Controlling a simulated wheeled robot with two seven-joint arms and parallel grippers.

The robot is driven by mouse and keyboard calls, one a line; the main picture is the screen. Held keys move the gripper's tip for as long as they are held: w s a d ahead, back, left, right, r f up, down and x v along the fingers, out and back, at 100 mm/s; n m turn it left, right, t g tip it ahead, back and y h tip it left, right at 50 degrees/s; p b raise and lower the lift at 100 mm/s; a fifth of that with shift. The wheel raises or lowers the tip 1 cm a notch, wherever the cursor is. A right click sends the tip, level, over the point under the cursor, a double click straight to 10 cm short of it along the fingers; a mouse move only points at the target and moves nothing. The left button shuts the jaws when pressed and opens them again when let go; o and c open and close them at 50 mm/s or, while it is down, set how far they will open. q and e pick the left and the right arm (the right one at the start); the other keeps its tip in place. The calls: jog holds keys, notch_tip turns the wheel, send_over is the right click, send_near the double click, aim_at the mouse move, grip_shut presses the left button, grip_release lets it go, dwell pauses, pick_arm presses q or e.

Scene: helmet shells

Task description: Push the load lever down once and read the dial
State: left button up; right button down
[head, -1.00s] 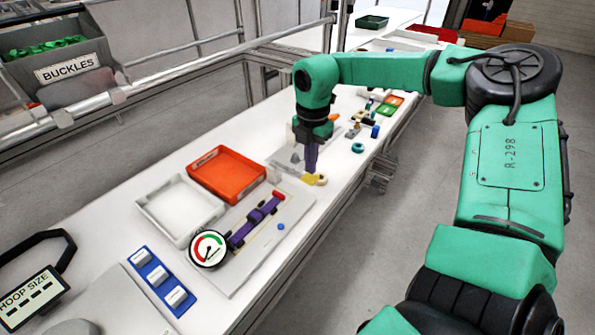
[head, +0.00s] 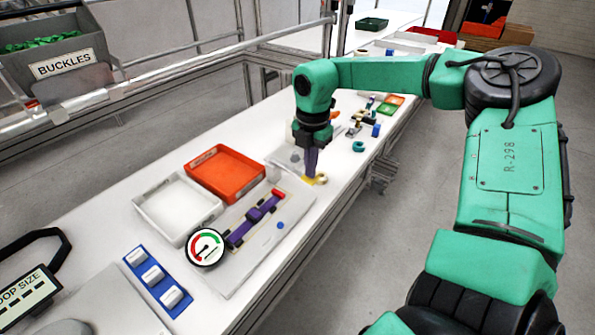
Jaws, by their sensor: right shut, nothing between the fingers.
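The round dial (head: 205,247) has a white face with red and green arcs and stands at the near end of a pale baseplate. Its needle is too small to read surely. A purple fixture (head: 255,218) runs from the dial along the plate. A red tip (head: 278,194) shows at its far end; it may be the load lever's handle, but I cannot tell surely. My left gripper is out of view.
A red-orange tray (head: 226,172) and a white tray (head: 178,208) stand left of the fixture. A blue strip with white blocks (head: 158,280) lies nearer. Small parts, including a teal ring (head: 358,146), lie beyond my gripper. A buckle bin (head: 60,66) is at upper left.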

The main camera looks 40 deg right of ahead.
jog(key=shift+f+b, duration=1.65)
jog(key=shift+f, duration=0.25)
jog(key=shift+r, duration=0.1)
jog(key=shift+r+p, duration=3.1)
jog(key=shift+r, duration=2)
